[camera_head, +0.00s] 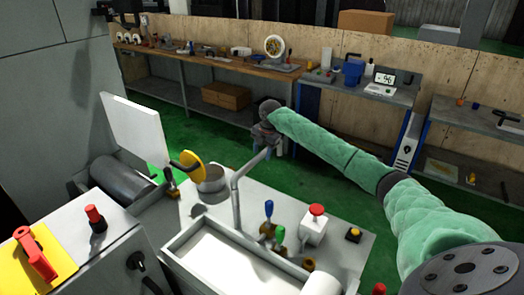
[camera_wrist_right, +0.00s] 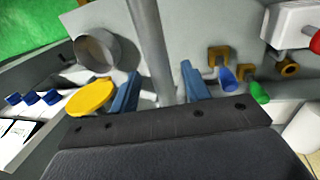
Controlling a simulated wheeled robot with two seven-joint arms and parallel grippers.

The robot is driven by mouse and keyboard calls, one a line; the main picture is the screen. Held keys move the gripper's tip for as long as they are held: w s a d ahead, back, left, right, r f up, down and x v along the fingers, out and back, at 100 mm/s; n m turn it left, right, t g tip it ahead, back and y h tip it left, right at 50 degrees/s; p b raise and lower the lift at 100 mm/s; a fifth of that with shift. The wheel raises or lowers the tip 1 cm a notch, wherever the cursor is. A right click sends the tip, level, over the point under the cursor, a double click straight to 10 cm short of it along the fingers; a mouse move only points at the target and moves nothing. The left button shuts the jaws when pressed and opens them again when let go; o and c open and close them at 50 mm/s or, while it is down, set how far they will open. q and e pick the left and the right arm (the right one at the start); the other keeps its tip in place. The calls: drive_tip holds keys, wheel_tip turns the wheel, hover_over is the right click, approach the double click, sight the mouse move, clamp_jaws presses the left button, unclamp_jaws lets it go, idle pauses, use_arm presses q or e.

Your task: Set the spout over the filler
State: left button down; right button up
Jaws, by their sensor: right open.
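The spout (camera_head: 236,205) is a thin grey pipe rising from the machine, with its upper arm slanting up and right toward my right gripper (camera_head: 264,146). The spout also shows in the right wrist view (camera_wrist_right: 149,45), passing between the two blue fingers of the right gripper (camera_wrist_right: 160,93). These fingers are open, with gaps on both sides of the pipe. A round grey open cup (camera_head: 211,181), which looks like the filler, stands left of the spout; it shows in the wrist view too (camera_wrist_right: 98,50). The spout's arm points away from it. My left gripper is not in view.
A yellow disc (camera_head: 192,165) stands beside the cup. Blue and green levers (camera_head: 269,209) and a white box with a red button (camera_head: 314,223) lie right of the spout. A white tray (camera_head: 222,262) is in front. Behind are green floor and a workbench (camera_head: 190,60).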

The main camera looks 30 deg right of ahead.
drive_tip(key=shift+w+f, duration=0.1)
drive_tip(key=shift+f, duration=0.4)
clamp_jaws()
